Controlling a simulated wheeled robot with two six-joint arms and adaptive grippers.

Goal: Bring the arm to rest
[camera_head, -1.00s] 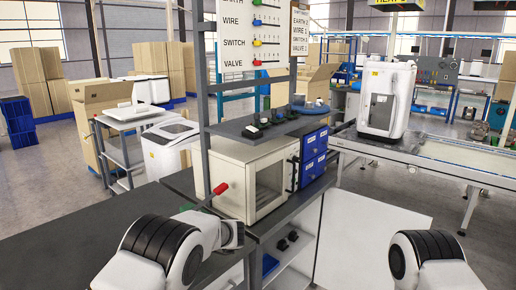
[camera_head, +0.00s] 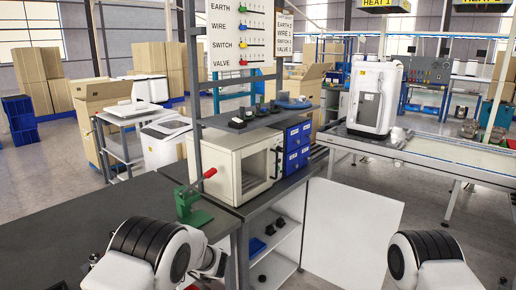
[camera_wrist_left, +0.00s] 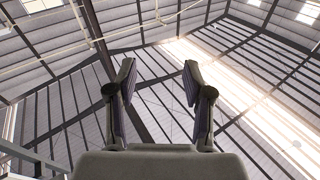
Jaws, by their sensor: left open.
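My left arm (camera_head: 150,255) comes in from the lower left in the head view, bent low beside the dark workbench edge. My left gripper (camera_wrist_left: 158,85) shows in the left wrist view with its two fingers apart and nothing between them. It points up toward the roof. In the head view its fingers cannot be made out. Part of my right arm (camera_head: 425,260) shows at the lower right; its gripper is out of view.
A dark workbench (camera_head: 90,215) holds a green press with a red handle (camera_head: 193,200). A white cabinet (camera_head: 232,163) and blue drawers (camera_head: 293,148) stand behind it.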

